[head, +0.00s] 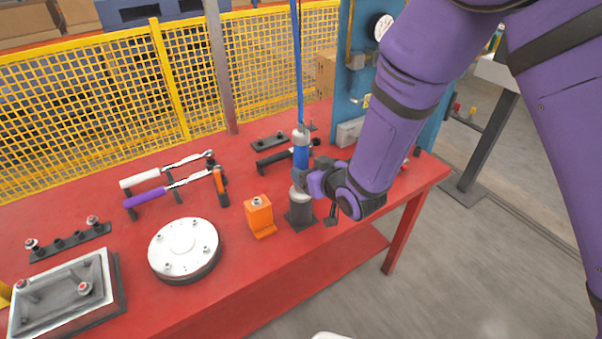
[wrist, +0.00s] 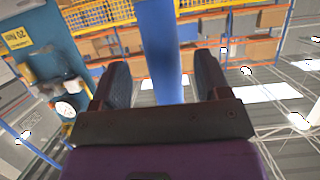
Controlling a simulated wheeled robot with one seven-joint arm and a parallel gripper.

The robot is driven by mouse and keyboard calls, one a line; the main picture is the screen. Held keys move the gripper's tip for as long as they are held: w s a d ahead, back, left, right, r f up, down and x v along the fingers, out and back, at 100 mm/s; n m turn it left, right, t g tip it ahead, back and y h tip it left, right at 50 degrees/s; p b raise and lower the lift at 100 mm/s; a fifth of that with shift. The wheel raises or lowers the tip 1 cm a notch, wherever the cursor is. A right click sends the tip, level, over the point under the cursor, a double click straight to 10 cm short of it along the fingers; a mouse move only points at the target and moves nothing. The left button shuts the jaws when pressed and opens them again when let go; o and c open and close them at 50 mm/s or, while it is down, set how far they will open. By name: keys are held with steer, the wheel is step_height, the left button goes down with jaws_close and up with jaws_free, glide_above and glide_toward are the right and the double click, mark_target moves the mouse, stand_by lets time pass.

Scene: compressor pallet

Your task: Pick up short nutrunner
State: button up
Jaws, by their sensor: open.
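My gripper (head: 306,180) is at the tool's lower body, partly hidden by my own wrist in the head view. In the wrist view my gripper (wrist: 162,78) has its two dark fingers apart, with the blue body (wrist: 160,35) between them. Gaps show on both sides of it, so the fingers do not appear closed on it.
An orange block (head: 259,217) stands just left of the holder. A round white-topped flange (head: 184,248) and wrenches with white and purple handles (head: 146,197) lie further left. A dark rack (head: 274,159) sits behind. A blue panel with a gauge (head: 383,27) stands at the back right.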

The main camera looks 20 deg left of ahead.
mark_target(305, 168)
steer(key=shift+x, duration=2.2)
steer(key=shift+s+f, duration=0.1)
steer(key=shift+a, duration=0.1)
jaws_close()
